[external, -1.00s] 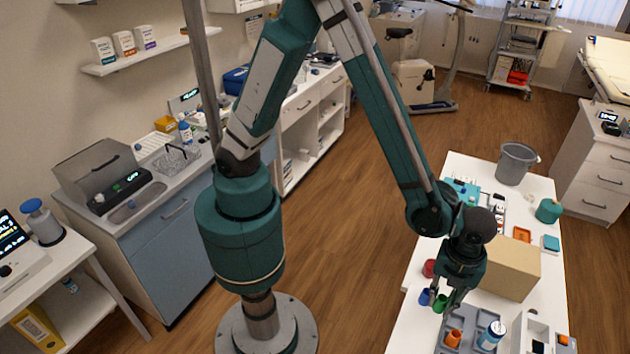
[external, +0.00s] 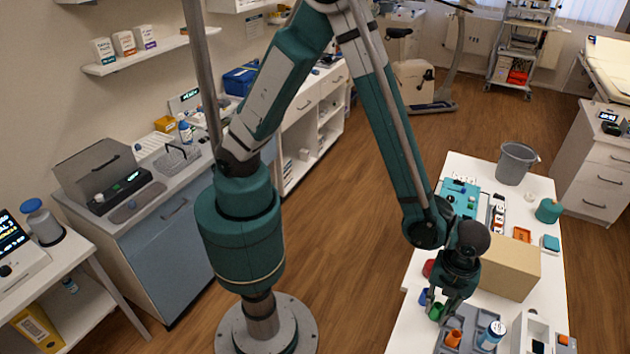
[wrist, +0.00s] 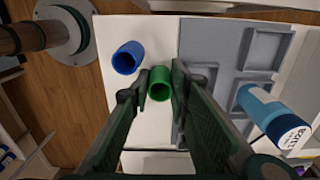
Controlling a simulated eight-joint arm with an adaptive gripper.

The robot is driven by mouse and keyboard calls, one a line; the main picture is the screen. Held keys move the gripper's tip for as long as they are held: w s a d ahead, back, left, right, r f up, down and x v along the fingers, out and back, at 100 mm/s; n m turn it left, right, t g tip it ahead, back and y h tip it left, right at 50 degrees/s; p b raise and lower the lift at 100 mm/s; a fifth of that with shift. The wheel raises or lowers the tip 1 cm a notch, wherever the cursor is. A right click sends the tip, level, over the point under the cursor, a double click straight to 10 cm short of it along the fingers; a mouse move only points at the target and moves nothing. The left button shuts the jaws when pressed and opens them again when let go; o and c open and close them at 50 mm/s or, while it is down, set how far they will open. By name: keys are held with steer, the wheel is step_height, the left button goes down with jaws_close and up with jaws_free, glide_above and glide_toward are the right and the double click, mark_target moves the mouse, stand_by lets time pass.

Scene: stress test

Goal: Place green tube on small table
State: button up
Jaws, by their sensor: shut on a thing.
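The green tube (wrist: 160,82) is between the fingertips of my gripper (wrist: 158,88) in the wrist view, with its open end showing. My gripper is shut on it. In the external view the green tube (external: 436,312) shows under my gripper (external: 446,300), low over the white table (external: 408,318). I cannot tell whether the tube touches the table. A blue tube (wrist: 128,57) lies just left of it in the wrist view.
A grey compartment tray (wrist: 215,50) is right of the tube, with an orange item (external: 453,338) and a blue bottle (external: 491,335) in it. A cardboard box (external: 508,268) and a grey bucket (external: 516,164) stand farther back on the table.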

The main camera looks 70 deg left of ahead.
steer(key=shift+f, duration=0.15)
steer(key=o, duration=0.5)
steer(key=shift+r, duration=6.2)
